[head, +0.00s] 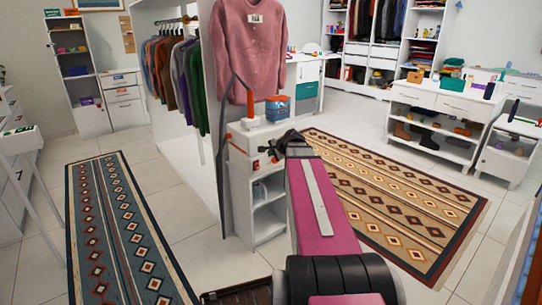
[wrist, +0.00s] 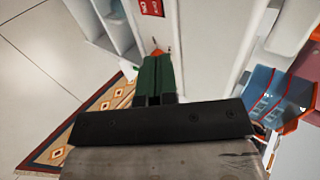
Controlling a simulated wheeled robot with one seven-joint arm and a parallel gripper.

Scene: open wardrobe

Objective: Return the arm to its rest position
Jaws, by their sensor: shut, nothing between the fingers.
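My gripper (wrist: 154,62) shows in the wrist view as two green fingers side by side, shut with nothing between them. In the head view my pink arm (head: 318,205) reaches forward from the bottom, and the dark gripper end (head: 278,147) is in front of the small white cabinet (head: 243,190). The fingertips are small and partly hidden there. In the wrist view the fingers point at a pale surface with a red label (wrist: 151,7); I cannot tell whether they touch it.
A blue bin with an orange rim (head: 278,107) stands on the cabinet, close right in the wrist view (wrist: 272,92). A pink sweater (head: 250,45) hangs above. Patterned rugs lie left (head: 118,235) and right (head: 395,205). A white shelf bench (head: 435,115) stands at right.

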